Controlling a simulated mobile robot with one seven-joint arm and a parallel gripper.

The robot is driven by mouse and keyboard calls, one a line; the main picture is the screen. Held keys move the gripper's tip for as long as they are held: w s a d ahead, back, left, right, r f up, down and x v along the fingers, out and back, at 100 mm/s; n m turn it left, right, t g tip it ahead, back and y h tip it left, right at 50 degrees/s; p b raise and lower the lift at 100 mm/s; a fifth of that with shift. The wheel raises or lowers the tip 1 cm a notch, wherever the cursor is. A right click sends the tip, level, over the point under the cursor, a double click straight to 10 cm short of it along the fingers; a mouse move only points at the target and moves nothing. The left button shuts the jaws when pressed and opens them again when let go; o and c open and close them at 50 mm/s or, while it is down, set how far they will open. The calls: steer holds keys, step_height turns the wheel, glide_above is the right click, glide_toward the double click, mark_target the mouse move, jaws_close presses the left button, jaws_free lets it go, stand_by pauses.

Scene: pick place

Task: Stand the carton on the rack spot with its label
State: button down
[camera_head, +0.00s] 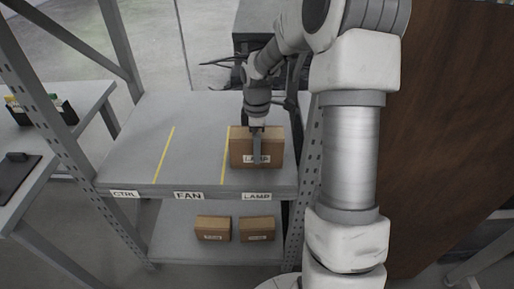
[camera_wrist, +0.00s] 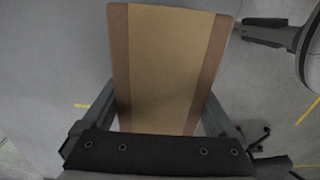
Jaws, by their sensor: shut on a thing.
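The carton (camera_head: 240,153) is a brown box with a white label reading LAMP, partly covered by a gripper finger. It is upright at the right section of the rack's upper shelf (camera_head: 145,135), above the edge label LAMP (camera_head: 257,196). My gripper (camera_head: 258,150) is shut on the carton from above. I cannot tell whether the carton's base touches the shelf. In the wrist view the carton (camera_wrist: 165,65) shows its tan top between the two fingers. The other edge labels read FAN (camera_head: 188,195) and, at the left, what looks like CTRL (camera_head: 123,194).
Yellow lines (camera_head: 164,153) divide the upper shelf, and its left and middle sections are empty. Two smaller cartons (camera_head: 213,228) (camera_head: 257,229) stand on the lower shelf. A rack post (camera_head: 310,150) rises close to the right of the held carton. A table (camera_head: 75,115) stands at left.

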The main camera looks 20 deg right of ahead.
jaws_free()
steer(key=shift+f, duration=0.15)
step_height(320, 180, up, 8)
steer(key=p, duration=0.3)
stand_by(0.5)
